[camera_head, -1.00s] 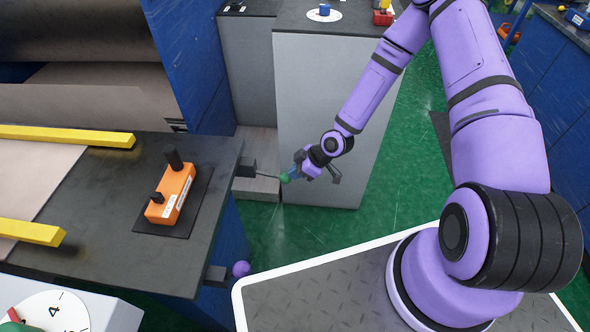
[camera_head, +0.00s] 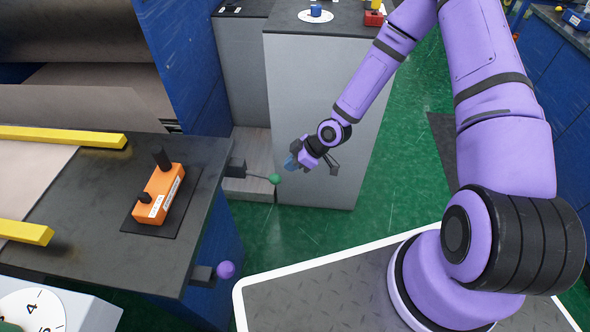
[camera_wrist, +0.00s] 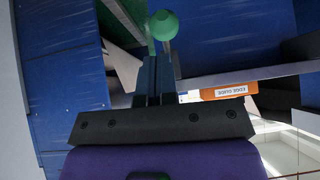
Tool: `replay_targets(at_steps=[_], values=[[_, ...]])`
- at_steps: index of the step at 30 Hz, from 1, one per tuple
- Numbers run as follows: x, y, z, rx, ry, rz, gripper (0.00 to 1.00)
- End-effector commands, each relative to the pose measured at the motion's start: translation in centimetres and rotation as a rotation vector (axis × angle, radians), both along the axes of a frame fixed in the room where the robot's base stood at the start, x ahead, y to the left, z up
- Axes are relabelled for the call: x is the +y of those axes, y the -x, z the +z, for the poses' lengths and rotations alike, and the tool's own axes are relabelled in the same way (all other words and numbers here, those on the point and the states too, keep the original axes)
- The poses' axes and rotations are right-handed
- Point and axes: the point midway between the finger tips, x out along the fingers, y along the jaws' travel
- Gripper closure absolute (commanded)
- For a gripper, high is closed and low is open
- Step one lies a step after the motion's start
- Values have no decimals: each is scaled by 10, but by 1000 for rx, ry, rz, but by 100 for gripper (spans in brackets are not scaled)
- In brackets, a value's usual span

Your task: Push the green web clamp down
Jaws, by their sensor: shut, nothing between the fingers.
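The green web clamp shows in the head view as a green ball knob (camera_head: 275,179) on a thin lever, sticking out to the right from a dark block at the table's side. The lever slopes slightly downward toward the knob. My gripper (camera_head: 290,163) is just up and right of the knob, with a small gap seen between them. In the wrist view the green knob (camera_wrist: 163,25) is just beyond the tips of my blue fingers (camera_wrist: 154,75), which are together and empty. Whether they touch the knob cannot be told there.
A purple knob (camera_head: 226,269) sticks out from the table's near side. An orange box (camera_head: 159,194) stands on the dark table (camera_head: 90,225); it also shows in the wrist view (camera_wrist: 223,90). A grey cabinet (camera_head: 318,110) stands behind my gripper. Green floor is open to its right.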

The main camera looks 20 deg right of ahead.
Motion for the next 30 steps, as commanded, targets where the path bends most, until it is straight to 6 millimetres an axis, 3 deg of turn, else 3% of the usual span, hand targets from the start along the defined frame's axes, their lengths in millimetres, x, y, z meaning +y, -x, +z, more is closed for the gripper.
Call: replay_targets(at_steps=[18, 30], values=[[-70, 23, 30, 3, 0, -7, 100], [-84, 29, 37, 3, 0, -3, 100]])
